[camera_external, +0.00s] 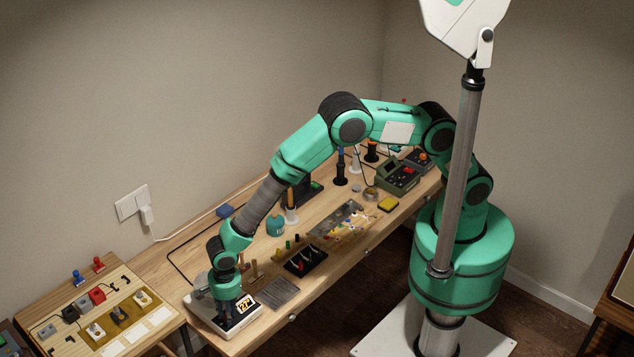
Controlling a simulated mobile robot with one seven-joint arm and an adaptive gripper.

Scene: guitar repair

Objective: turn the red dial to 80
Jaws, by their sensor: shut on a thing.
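A pale device (204,311) with a small lit display (244,304) stands at the near left end of the workbench. The display seems to read 27. My gripper (223,312) points down onto this device, just left of the display, with its fingers shut on what seems to be the device's dial. The gripper hides the dial, so neither its red colour nor its pointer shows.
A wooden board (60,310) with switches and plugs lies to the left. A grey ribbed plate (278,292) and a black tray (305,261) lie right of the device. Green units (398,177) stand at the far end. Small tools crowd the bench behind.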

